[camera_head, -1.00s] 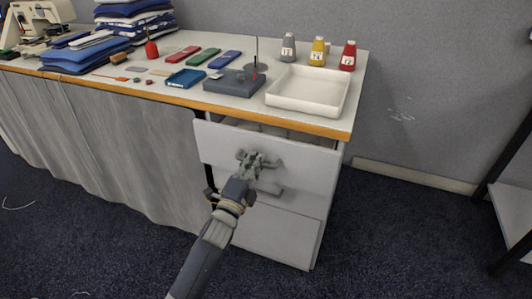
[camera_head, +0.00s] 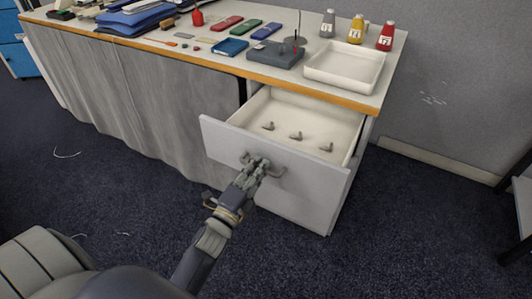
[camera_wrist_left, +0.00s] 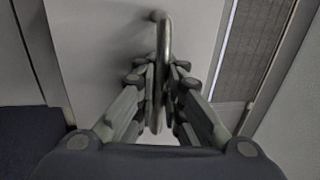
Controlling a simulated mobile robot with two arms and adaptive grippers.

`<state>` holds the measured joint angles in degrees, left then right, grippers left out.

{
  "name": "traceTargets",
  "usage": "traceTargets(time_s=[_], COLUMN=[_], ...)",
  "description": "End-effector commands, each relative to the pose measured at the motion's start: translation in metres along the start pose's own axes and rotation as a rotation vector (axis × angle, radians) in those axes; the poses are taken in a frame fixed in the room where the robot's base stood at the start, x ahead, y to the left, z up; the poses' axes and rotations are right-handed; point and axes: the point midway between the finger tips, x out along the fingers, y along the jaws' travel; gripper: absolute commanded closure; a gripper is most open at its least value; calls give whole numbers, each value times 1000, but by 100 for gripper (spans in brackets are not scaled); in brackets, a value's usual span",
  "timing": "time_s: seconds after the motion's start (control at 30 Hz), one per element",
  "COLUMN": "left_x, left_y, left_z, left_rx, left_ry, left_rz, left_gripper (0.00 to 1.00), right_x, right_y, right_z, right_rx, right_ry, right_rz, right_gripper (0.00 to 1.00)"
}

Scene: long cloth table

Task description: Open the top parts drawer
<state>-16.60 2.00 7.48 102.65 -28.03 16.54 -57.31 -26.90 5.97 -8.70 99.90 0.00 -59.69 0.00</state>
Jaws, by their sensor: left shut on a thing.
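The top parts drawer (camera_head: 272,171) stands well out from the cabinet under the right end of the table. Its light interior shows, with several small grey parts (camera_head: 296,135) on its floor. My left gripper (camera_head: 258,163) is at the drawer's front, shut on the bar handle. In the left wrist view the handle (camera_wrist_left: 164,45) runs between the fingers (camera_wrist_left: 160,95), which close on it from both sides. The handle is partly hidden by the fingers in the head view. My right gripper is not in view.
The lower cabinet front (camera_head: 300,212) is below the drawer. On the table (camera_head: 345,95) are a white tray (camera_head: 345,65), a grey block with a spindle (camera_head: 276,53), a blue tray (camera_head: 231,47) and several labelled bottles (camera_head: 357,29). Open carpet (camera_head: 420,220) lies to the right.

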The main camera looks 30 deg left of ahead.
Motion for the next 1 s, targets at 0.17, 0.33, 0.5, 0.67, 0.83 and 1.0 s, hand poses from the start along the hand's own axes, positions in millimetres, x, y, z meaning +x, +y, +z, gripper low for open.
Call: traceTargets(time_s=[0.17, 0.33, 0.5, 0.67, 0.83, 1.0], left_x=[-28, -44, -50, -51, -51, -51], left_y=[-5, -8, -8, -8, -8, -9], left_z=[0, 0, 0, 0, 0, 0], left_rx=[-2, -1, -1, -1, -1, -1], left_ry=[-2, -1, -1, -1, -1, -1], left_rz=[5, 4, 2, 2, 2, 1], left_gripper=[100, 100, 100, 100, 100, 83], right_x=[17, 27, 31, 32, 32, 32], right_y=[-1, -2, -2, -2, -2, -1], right_z=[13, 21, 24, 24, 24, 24], right_rx=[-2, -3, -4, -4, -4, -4], right_ry=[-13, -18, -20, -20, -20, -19], right_rz=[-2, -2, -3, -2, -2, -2], right_gripper=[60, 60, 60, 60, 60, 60])
